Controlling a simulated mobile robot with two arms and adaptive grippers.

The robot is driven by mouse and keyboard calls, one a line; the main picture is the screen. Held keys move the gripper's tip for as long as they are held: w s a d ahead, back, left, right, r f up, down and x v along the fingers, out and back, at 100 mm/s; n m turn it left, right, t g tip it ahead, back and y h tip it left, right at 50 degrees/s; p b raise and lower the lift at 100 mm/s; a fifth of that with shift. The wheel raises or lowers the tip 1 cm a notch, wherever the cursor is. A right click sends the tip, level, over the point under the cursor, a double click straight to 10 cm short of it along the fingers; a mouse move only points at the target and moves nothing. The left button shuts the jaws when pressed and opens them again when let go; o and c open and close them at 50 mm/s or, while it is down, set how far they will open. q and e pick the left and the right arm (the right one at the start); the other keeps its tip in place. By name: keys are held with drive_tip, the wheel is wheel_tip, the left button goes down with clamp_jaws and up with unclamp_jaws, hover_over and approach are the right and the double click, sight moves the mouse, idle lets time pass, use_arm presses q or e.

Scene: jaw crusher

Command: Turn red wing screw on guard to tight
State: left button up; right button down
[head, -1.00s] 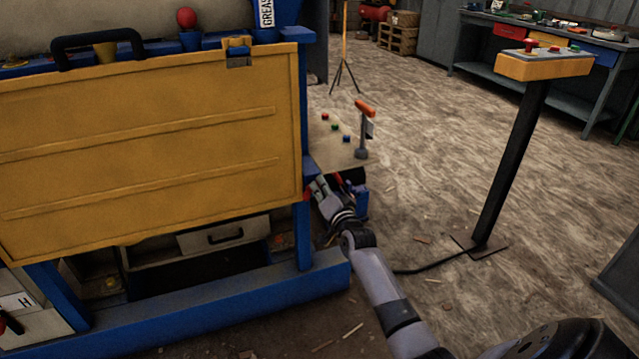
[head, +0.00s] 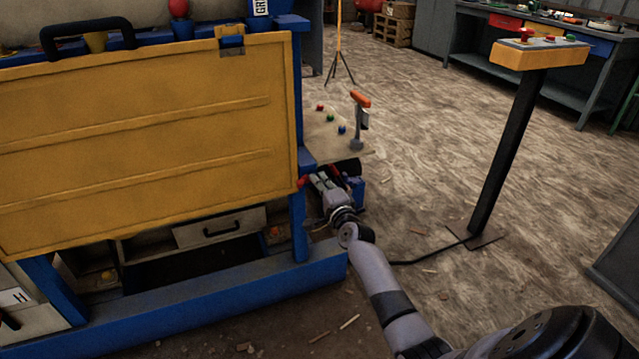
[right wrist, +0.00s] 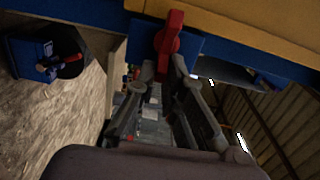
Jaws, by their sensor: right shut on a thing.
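The yellow guard (head: 150,155) hangs on the blue machine frame in the head view. The red wing screw (head: 304,182) is at the guard's lower right edge. It also shows at the top middle of the right wrist view (right wrist: 170,34), its long wing close to upright, in front of a blue plate. My right gripper (head: 315,181) is at the screw. In the right wrist view its two fingertips (right wrist: 164,72) are shut on the lower part of the wing. The fingertips partly hide that lower end. My left gripper is not in view.
A blue unit with a black round part (right wrist: 45,55) is close beside the gripper. A yellow control box on a black post (head: 510,150) stands to the right, with open floor between.

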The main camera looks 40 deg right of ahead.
drive_tip(key=shift+f, duration=0.1)
idle(0.3)
drive_tip(key=c, duration=1.7)
unclamp_jaws()
drive_tip(key=shift+s, duration=0.1)
drive_tip(key=v, duration=1.1)
drive_tip(key=shift+s, duration=0.4)
